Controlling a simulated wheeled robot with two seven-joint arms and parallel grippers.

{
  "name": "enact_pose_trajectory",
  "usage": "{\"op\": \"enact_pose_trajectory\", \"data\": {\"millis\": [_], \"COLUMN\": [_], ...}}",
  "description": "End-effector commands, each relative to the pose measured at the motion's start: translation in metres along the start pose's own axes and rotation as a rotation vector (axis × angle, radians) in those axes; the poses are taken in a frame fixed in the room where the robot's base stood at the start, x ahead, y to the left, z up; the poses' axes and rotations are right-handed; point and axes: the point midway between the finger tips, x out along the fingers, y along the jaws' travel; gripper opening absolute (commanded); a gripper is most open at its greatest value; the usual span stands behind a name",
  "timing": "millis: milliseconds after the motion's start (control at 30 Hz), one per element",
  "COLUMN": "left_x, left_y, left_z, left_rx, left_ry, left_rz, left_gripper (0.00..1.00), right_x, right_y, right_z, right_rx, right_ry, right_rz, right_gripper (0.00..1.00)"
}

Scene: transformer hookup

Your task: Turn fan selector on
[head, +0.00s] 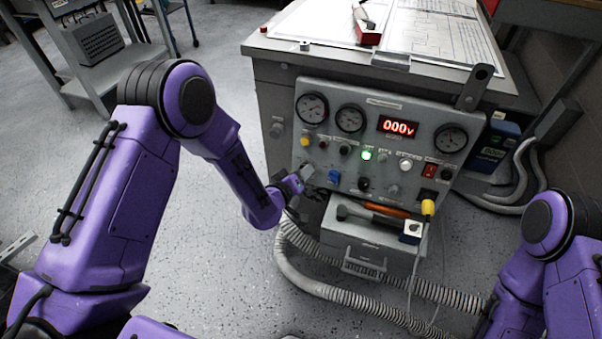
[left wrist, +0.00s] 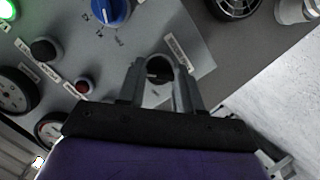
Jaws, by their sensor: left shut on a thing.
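The grey control panel (head: 345,130) stands on the front of the bench. My left gripper (head: 303,175) is at the panel's lower left corner. In the left wrist view its two fingers (left wrist: 159,82) are closed on either side of a small black knob (left wrist: 157,66), which I take for the fan selector. A pale label strip beside the knob is too small to read. In the head view my gripper hides the knob. My right arm shows at the right edge; its gripper is out of view.
A blue knob (head: 335,176) sits right of my left gripper, with a lit green lamp (head: 367,155) and a red display (head: 398,127) reading 000 farther along. Below, a grey drawer box (head: 365,238) carries tools. Ribbed hoses (head: 320,288) lie on the floor.

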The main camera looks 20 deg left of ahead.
Motion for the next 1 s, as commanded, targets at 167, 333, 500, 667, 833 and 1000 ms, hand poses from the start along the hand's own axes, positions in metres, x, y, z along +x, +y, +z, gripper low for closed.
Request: {"op": "enact_pose_trajectory", "data": {"millis": [167, 333, 500, 667, 833, 1000], "left_x": [0.000, 0.000, 0.000, -0.004, -0.035, -0.076], "left_y": [-0.001, -0.001, 0.000, 0.000, 0.000, 0.000], "left_z": [0.000, 0.000, 0.000, 0.000, -0.001, 0.000], "left_rx": [0.000, 0.000, -0.001, -0.001, -0.001, -0.001], "left_ry": [0.000, 0.000, 0.000, -0.001, -0.002, -0.002], "left_rz": [-0.002, -0.001, -0.001, -0.001, -0.002, -0.003], "left_gripper": [0.04, 0.60, 0.60, 0.60, 0.60, 0.60], "right_x": [0.000, 0.000, 0.000, -0.001, -0.005, -0.008], "right_y": [0.000, 0.000, 0.000, 0.000, 0.000, 0.001], "right_z": [0.000, 0.000, 0.000, 0.000, -0.002, -0.003], "right_rx": [0.000, 0.000, 0.000, 0.000, 0.000, 0.000], "right_ry": [0.000, 0.000, 0.000, 0.000, 0.000, 0.000], "right_rz": [0.000, 0.000, 0.000, 0.000, 0.000, 0.000], "right_gripper": [0.43, 0.43, 0.43, 0.43, 0.43, 0.43]}}
